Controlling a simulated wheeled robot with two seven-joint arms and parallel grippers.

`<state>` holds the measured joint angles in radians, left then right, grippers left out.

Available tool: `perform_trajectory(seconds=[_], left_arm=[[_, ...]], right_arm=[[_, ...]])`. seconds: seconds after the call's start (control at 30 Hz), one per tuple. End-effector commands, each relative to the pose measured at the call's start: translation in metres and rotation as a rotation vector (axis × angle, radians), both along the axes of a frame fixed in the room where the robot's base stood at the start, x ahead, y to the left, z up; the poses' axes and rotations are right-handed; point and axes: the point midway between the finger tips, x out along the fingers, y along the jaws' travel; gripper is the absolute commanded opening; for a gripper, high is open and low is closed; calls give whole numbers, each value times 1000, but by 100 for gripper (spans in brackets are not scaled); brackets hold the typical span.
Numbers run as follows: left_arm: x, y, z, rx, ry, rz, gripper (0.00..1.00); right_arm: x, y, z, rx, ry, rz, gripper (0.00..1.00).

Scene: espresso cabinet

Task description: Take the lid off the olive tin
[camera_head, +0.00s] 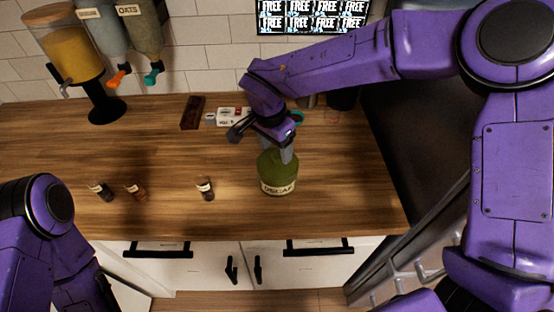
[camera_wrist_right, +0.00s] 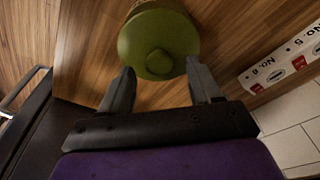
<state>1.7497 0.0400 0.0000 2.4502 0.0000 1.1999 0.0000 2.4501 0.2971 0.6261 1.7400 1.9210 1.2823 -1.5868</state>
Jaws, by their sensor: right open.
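The olive tin (camera_head: 277,182) stands upright on the wooden counter and carries a pale label that seems to read DECAF. Its round olive lid (camera_wrist_right: 158,38) with a small knob is on top, seen from above in the right wrist view. My right gripper (camera_wrist_right: 159,82) is open, with its fingertips near the lid's edge and the knob ahead between them. In the head view the right gripper (camera_head: 285,155) is over the tin's top and hides part of the lid. My left arm shows at the lower left, but its gripper is not visible.
Several small dark jars, one of them here (camera_head: 205,189), stand left of the tin. Behind are a dark brown block (camera_head: 192,112) and a white box (camera_head: 232,116). A cereal dispenser (camera_head: 70,55) stands at the back left. The counter (camera_head: 130,150) between is clear.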

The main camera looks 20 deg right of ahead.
Motion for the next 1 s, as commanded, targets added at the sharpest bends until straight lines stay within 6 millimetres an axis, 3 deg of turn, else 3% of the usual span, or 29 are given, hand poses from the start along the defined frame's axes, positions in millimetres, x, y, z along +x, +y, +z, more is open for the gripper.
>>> perform_trajectory(seconds=[0.13, 0.37, 0.5, 0.57, 1.0], left_arm=[[0, 0, 6, 1, -1, 0, 64], [0, 0, 5, 0, 0, 0, 64], [0, 0, 5, 0, 0, 0, 64], [0, 0, 5, 0, 0, 0, 64], [0, 0, 4, 0, 0, 0, 64]], right_arm=[[1, -3, -17, 2, -2, -2, 63], [1, -4, -19, 3, -3, -4, 60], [1, -4, -19, 3, -3, -4, 14], [1, -4, -19, 3, -3, -4, 0], [2, -4, -13, 4, -4, -4, 0]])
